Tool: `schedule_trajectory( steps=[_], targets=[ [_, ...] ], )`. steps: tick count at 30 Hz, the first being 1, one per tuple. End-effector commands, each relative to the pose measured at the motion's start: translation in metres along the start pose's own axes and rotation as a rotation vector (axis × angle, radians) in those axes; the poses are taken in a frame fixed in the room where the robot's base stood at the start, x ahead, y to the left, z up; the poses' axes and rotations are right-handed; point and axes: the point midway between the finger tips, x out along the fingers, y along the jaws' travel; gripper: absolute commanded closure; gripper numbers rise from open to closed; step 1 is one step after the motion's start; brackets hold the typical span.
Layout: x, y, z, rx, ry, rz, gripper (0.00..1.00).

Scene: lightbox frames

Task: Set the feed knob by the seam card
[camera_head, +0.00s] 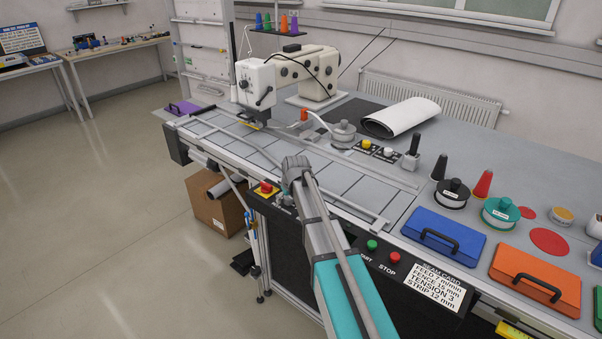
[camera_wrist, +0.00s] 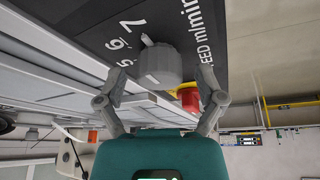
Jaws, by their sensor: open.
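The seam card (camera_head: 435,285) is on the front panel in the head view; its top line reads FEED 7 m/min. The grey feed knob (camera_wrist: 160,66) shows in the wrist view on a dark panel marked 7, 6, 5 and "FEED m/min". Its pale pointer tip lies toward the 7; I cannot tell whether it is exactly on it. My gripper (camera_wrist: 160,82) is open, its fingers on either side of the knob; contact is not clear. In the head view my gripper (camera_head: 290,185) is at the table's front edge, and the knob is hidden there.
A red emergency button (camera_head: 266,187) on yellow is close beside the knob, and also shows in the wrist view (camera_wrist: 188,97). The green start button (camera_head: 372,245) and red stop button (camera_head: 393,257) are right of my arm. A sewing machine (camera_head: 300,75) stands behind.

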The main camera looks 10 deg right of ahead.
Motion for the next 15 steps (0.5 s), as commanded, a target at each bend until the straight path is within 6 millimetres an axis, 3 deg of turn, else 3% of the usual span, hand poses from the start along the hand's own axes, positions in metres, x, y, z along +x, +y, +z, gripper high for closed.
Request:
schedule_trajectory(
  steps=[15],
  targets=[
    [0.0001, 0.0006, -0.0001, -0.265, 0.007, -0.110, 0.12]
  ],
)
